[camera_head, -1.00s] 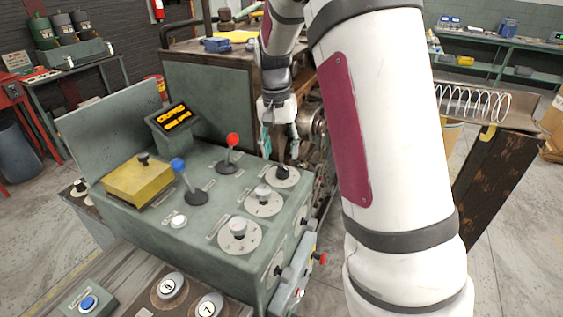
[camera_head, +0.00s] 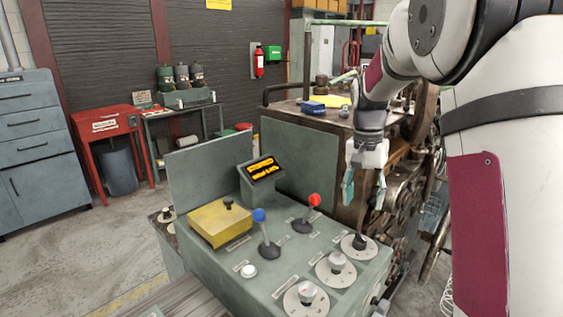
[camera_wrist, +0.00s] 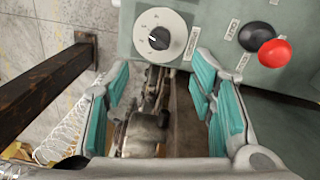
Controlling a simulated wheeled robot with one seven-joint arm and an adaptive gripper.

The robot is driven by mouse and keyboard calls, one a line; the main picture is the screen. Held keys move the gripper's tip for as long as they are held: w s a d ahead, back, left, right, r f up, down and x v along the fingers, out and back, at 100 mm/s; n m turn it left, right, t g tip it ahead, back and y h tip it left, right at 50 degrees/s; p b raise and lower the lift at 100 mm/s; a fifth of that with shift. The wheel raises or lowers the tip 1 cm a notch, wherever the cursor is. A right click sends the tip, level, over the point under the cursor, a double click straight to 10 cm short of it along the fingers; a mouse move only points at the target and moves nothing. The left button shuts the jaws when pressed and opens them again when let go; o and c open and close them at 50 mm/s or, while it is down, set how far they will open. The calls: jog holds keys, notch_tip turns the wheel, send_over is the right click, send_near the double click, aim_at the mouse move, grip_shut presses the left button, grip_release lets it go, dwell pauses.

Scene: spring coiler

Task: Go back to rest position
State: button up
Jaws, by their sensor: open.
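My gripper (camera_head: 364,188) hangs pointing down in the head view, above the back right of the green control console (camera_head: 222,274) and close to the machine behind it. Its teal-padded fingers are spread apart with nothing between them; the wrist view shows the same open fingers (camera_wrist: 162,110). A black-knobbed dial (camera_head: 360,243) sits below the gripper and also shows ahead of the fingers in the wrist view (camera_wrist: 158,38). The red-knobbed lever (camera_head: 314,200) stands left of the gripper, and its red knob shows at right in the wrist view (camera_wrist: 274,53).
The coiling machine (camera_head: 400,190) stands right behind the gripper. A blue-knobbed lever (camera_head: 260,216), a yellow box (camera_head: 220,222) and a small display (camera_head: 263,169) are on the console. A red cabinet (camera_head: 104,124) and grey drawers (camera_head: 30,140) stand at left. Open floor lies between.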

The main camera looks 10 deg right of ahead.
jog(key=s+a+r+n+t, duration=0.2)
jog(key=s+a+n, duration=0.1)
jog(key=s, duration=0.5)
jog(key=s+a+r+n+t, duration=0.2)
jog(key=s+a, duration=0.4)
jog(key=s, duration=0.3)
jog(key=s+a+r+n+t, duration=0.1)
jog(key=s+a+r+n, duration=0.2)
jog(key=s, duration=0.6)
jog(key=shift+a+n+t+y, duration=0.3)
jog(key=shift+a+n+t, duration=0.15)
jog(key=shift+a, duration=0.25)
